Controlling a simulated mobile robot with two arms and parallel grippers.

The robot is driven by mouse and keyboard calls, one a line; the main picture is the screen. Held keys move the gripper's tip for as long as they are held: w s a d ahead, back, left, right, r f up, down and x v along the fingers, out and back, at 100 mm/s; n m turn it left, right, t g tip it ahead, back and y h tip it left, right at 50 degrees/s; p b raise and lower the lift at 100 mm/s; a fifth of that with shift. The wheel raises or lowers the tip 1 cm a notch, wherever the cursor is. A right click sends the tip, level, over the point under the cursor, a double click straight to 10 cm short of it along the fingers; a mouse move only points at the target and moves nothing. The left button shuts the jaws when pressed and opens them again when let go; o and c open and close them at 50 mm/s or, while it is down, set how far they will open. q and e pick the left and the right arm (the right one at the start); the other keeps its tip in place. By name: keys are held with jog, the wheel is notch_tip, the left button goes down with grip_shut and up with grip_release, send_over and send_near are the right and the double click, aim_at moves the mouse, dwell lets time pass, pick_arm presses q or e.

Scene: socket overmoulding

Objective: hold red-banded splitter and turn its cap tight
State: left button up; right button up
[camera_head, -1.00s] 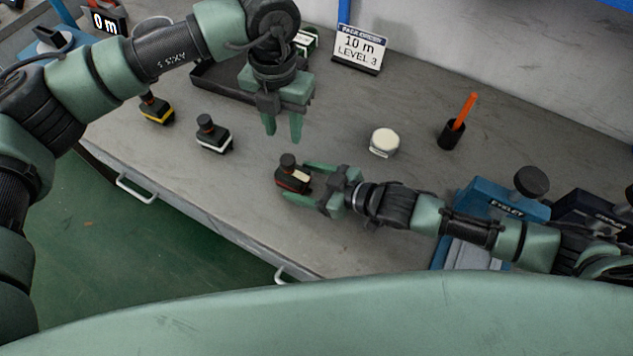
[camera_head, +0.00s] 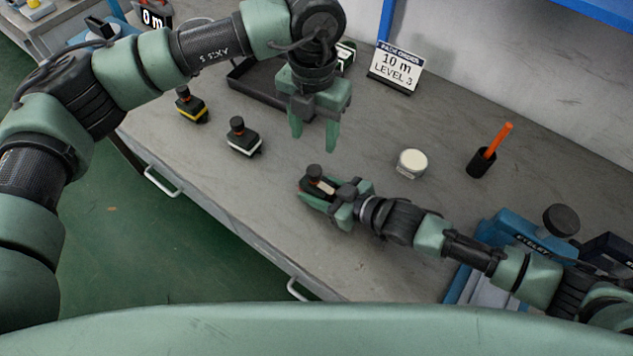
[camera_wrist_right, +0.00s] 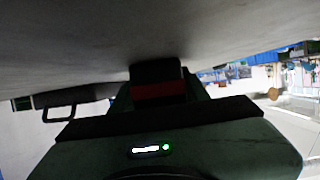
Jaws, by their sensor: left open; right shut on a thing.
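The red-banded splitter (camera_head: 316,183) stands on the bench with its black cap (camera_head: 314,171) on top. My right gripper (camera_head: 322,195) is shut on its body from the right. In the right wrist view, the red band (camera_wrist_right: 158,91) shows across the dark body between the jaws, and the cap cannot be made out. My left gripper (camera_head: 314,140) is open and empty, fingers pointing down, above and apart from the cap.
A white-banded splitter (camera_head: 243,140) and a yellow-banded one (camera_head: 191,107) stand to the left. A dark tray (camera_head: 262,94) lies behind my left gripper. A round white-lidded tin (camera_head: 411,163), a black cup with an orange stick (camera_head: 481,163) and a blue device (camera_head: 512,236) are on the right.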

aim_at(314, 170)
pick_arm(q)
notch_tip(314, 170, down, 11)
jog(key=shift+f, duration=0.1)
dwell(0.5)
grip_shut()
